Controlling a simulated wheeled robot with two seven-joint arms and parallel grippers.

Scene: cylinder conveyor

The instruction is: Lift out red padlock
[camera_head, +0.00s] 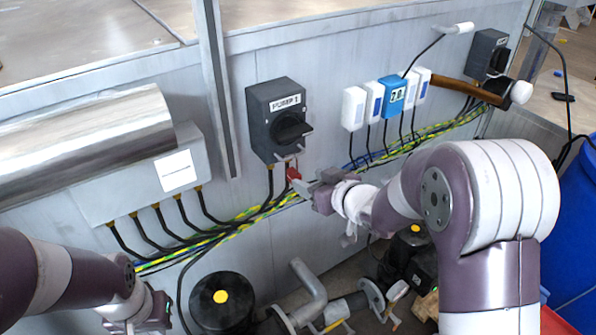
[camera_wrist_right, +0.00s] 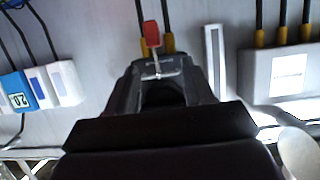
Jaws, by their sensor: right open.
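My left gripper (camera_head: 140,322) is low at the left, partly cut off, away from the padlock.
Several cables, including a yellow-green bundle (camera_head: 232,228), run below the boxes. A grey junction box (camera_head: 190,165) is left of the switch; white modules and a blue one (camera_head: 392,95) are right. A second switch box (camera_head: 485,52) is farther right. Pipes and valves (camera_head: 312,295) lie below.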

